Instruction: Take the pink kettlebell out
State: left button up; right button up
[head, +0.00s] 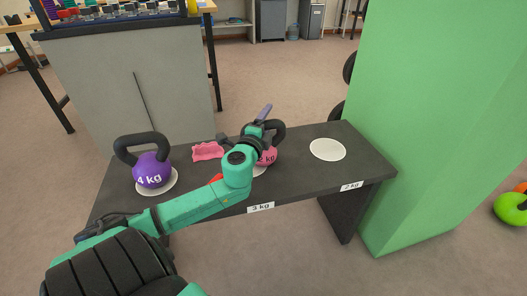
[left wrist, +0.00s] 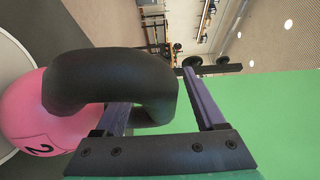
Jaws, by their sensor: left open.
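The pink kettlebell (head: 271,157) stands on the dark bench above the "3 kg" label, partly hidden behind my left arm. A "2" shows on its pink body in the left wrist view (left wrist: 28,118), under a thick black handle (left wrist: 110,80). My left gripper (head: 259,125) is at this handle, with its fingers apart. In the left wrist view, one finger shows within the handle's loop and the other beyond its outer side, so a handle bar appears between them. I cannot tell whether they touch it. My right gripper is not in view.
The bench (head: 300,187) also holds a purple 4 kg kettlebell (head: 152,170) on a white disc, a pink object (head: 207,151), and a small red thing partly behind my arm. A white disc (head: 327,149) at the right is bare. A green pillar (head: 440,120) stands close right.

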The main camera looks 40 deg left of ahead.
pick_arm(q)
grip_shut()
jog(key=shift+d, duration=0.1)
dwell(1.2)
jog(key=shift+r, duration=0.25)
